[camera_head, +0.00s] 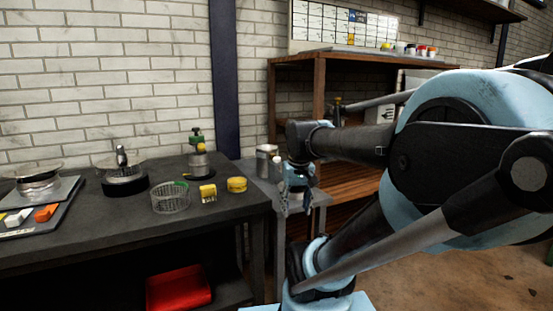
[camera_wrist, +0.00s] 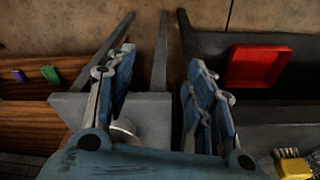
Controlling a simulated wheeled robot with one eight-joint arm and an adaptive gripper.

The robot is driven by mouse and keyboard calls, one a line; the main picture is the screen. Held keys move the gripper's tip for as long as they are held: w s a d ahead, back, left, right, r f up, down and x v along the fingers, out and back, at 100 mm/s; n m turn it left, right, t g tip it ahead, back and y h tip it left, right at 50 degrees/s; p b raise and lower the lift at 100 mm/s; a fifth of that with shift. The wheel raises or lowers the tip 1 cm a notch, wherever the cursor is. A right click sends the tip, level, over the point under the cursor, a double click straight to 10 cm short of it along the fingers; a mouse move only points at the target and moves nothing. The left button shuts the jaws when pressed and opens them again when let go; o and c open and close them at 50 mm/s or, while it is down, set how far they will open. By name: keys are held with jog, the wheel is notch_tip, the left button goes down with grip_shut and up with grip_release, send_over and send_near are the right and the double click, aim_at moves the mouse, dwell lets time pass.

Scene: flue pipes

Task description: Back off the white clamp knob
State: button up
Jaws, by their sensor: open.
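My gripper (camera_head: 297,195) hangs over the narrow grey stand (camera_head: 262,182) at the right end of the dark bench. Its two blue-and-grey fingers (camera_wrist: 161,65) are spread apart in the wrist view, with nothing seen between their tips. A silver cylinder (camera_head: 266,160) stands on the grey stand, just left of my gripper. In the wrist view a round silver thing (camera_wrist: 124,128) shows beside the left finger, partly hidden by it. I cannot make out a white clamp knob in either view; my gripper may hide it.
The dark bench (camera_head: 95,232) holds a mesh basket (camera_head: 170,198), yellow pieces (camera_head: 237,184), a pot with a green top (camera_head: 199,160) and a tray (camera_head: 62,212) at far left. A red bin (camera_head: 178,289) sits below. A wooden shelf (camera_head: 345,57) stands behind my arm.

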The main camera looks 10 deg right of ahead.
jog(key=w+r, duration=1.5)
jog(key=w, duration=0.2)
notch_tip(320, 180, up, 6)
jog(key=r+n+g, duration=0.1)
jog(key=g, duration=0.1)
send_over(277, 160)
jog(key=w, duration=0.2)
jog(key=f, duration=1.7)
jog(key=shift+s+d, duration=0.15)
jog(key=shift+s, duration=0.05)
jog(key=c, duration=1.1)
